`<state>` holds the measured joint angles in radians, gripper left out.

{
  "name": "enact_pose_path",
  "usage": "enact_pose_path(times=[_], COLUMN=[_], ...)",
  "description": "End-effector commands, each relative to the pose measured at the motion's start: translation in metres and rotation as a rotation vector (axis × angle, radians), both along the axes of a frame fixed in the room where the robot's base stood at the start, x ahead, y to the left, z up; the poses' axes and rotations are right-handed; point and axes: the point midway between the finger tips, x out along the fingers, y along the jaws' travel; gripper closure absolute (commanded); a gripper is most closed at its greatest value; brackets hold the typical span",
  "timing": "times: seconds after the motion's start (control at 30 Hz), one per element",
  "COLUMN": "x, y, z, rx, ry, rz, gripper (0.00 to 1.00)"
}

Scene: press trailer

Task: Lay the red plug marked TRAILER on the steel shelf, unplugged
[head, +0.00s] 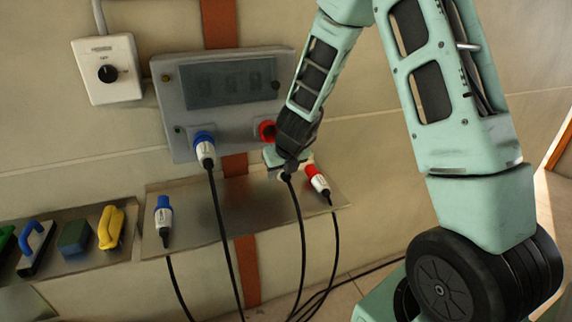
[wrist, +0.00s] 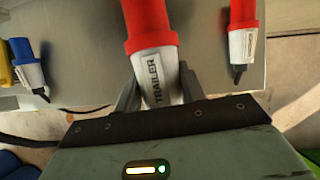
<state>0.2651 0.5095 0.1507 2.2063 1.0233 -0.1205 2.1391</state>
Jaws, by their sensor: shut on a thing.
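The red plug marked TRAILER (wrist: 157,75) has a red end and a white body, with its label readable in the wrist view. My gripper (wrist: 158,97) is shut on its white body, one finger on each side. In the head view my gripper (head: 283,163) is below the red socket (head: 267,131), over the right part of the steel shelf (head: 195,205). The plug is mostly hidden there, and its red tip runs out of the wrist view. I cannot tell whether it touches the shelf. A second red plug (head: 316,180) lies on the shelf to the right; it also shows in the wrist view (wrist: 243,40).
A blue plug (head: 163,215) lies at the shelf's left end. Another blue plug (head: 204,148) sits in the wall panel (head: 170,100). Black cables hang below the shelf. The shelf's middle is bare.

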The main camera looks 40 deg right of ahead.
Motion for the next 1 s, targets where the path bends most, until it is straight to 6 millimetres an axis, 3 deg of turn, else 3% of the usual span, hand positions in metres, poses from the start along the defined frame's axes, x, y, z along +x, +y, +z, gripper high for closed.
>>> enact_pose_path(times=[0.2,0.47,1.0], x=[0.012,0.012,0.012], y=[-0.011,-0.011,-0.011], z=[-0.020,-0.033,-0.084], rx=[0.009,0.009,0.009], ry=[0.000,-0.001,-0.002], rz=[-0.080,-0.083,-0.083], gripper=[0.88,0.88,0.88])
